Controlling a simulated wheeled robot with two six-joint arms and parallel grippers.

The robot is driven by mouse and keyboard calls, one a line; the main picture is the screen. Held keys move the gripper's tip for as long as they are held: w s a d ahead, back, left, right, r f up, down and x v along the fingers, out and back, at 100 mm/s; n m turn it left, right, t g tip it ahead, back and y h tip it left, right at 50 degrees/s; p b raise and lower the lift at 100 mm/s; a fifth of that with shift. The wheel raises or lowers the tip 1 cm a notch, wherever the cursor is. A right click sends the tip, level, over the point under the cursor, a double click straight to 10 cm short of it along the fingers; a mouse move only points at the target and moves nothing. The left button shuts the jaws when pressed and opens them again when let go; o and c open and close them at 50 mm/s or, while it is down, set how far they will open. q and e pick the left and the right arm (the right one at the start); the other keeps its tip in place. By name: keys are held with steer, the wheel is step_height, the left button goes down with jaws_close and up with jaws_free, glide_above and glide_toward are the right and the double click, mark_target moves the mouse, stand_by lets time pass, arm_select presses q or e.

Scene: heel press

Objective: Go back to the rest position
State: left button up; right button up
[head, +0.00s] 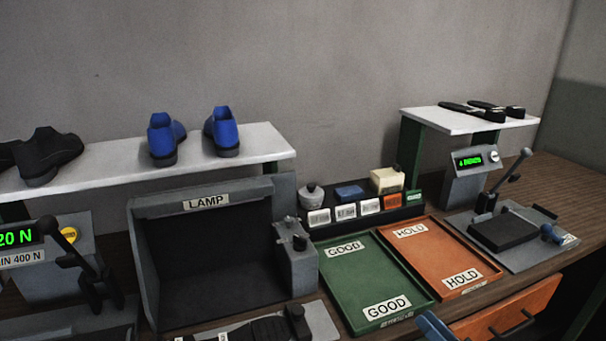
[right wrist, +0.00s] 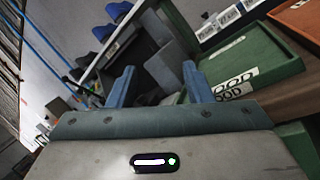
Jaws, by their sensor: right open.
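My right gripper (head: 435,326) shows only as a blue fingertip at the bottom edge of the head view, just in front of the green GOOD tray. In the right wrist view its two blue fingers (right wrist: 158,84) stand well apart with nothing between them. My left gripper is in neither view. Two blue shoes (head: 222,132) and dark shoes (head: 42,156) stand on the white shelf (head: 120,164). The green GOOD tray (head: 347,274) and the orange HOLD tray (head: 436,254) lie empty on the bench.
A dark LAMP box (head: 207,255) stands left of the trays. A lever press with a green display (head: 478,160) is at the right, another display unit (head: 20,238) at the left. An orange drawer-like front (head: 510,308) sits below the bench edge.

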steer(key=s+d+f+m+g+h, duration=0.15)
steer(key=d+f+m+h, duration=0.25)
steer(key=m+h, duration=0.65)
steer(key=s+d+f+m+g+h, duration=0.1)
steer(key=s+d+f+m+h, duration=0.3)
steer(key=m, duration=1.1)
steer(key=s+a+f+m+g+y, duration=0.1)
steer(key=s+a+f+m+g, duration=0.2)
steer(key=s+f+m+g, duration=0.35)
steer(key=s+a+f+m+g, duration=0.3)
steer(key=s+f+g, duration=0.1)
steer(key=s, duration=0.6)
steer(key=d+f+g, duration=0.2)
steer(key=d+f, duration=0.1)
steer(key=f, duration=2.9)
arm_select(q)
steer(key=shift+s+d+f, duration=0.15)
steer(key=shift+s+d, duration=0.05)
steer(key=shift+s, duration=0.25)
arm_select(e)
steer(key=s+d+f, duration=0.1)
steer(key=s+f, duration=1.6)
steer(key=s, duration=0.1)
steer(key=shift+d+g, duration=0.2)
steer(key=shift+g, duration=0.2)
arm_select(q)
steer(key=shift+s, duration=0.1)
